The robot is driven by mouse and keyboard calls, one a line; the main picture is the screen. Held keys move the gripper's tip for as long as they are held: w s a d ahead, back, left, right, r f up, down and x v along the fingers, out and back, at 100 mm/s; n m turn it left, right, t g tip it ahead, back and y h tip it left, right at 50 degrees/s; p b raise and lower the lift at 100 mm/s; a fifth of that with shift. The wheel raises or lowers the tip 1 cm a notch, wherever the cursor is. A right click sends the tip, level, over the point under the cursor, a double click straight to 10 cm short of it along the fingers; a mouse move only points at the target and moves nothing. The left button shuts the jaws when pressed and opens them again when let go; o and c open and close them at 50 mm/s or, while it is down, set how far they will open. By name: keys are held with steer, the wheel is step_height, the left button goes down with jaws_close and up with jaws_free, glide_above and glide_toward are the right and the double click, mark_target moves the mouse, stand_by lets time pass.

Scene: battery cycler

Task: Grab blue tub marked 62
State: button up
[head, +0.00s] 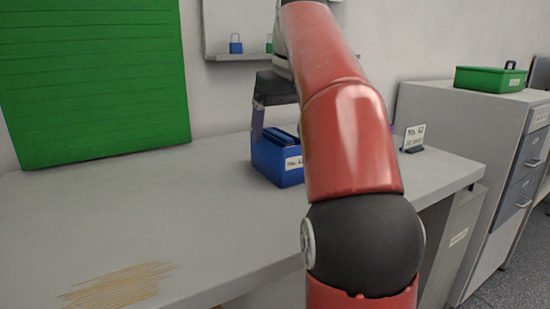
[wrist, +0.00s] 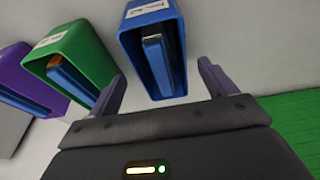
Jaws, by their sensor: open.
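The blue tub (head: 266,160) stands on the grey bench with a white label on its front; the label is too blurred to read with certainty. In the wrist view the blue tub (wrist: 181,62) is open-topped and holds a blue and dark item. My gripper (wrist: 161,73) is open, with one finger to each side of the near end of the tub and nothing held. In the head view my gripper (head: 262,122) is over the tub's left part, and my arm hides what lies to the right.
A green tub (wrist: 85,42) stands close beside the blue one, with a purple tub (wrist: 14,58) beyond it. A small white sign (head: 413,137) stands at the bench's right. A green panel (head: 95,80) leans on the wall.

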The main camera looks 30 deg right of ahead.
steer(key=b+x, duration=0.1)
steer(key=x, duration=0.4)
steer(key=shift+w+a+f+b, duration=0.1)
steer(key=shift+w+f+b, duration=0.05)
steer(key=shift+f+b, duration=0.2)
steer(key=shift+c, duration=0.2)
steer(key=shift+r, duration=0.15)
steer(key=c, duration=1.2)
steer(key=shift+c, duration=0.2)
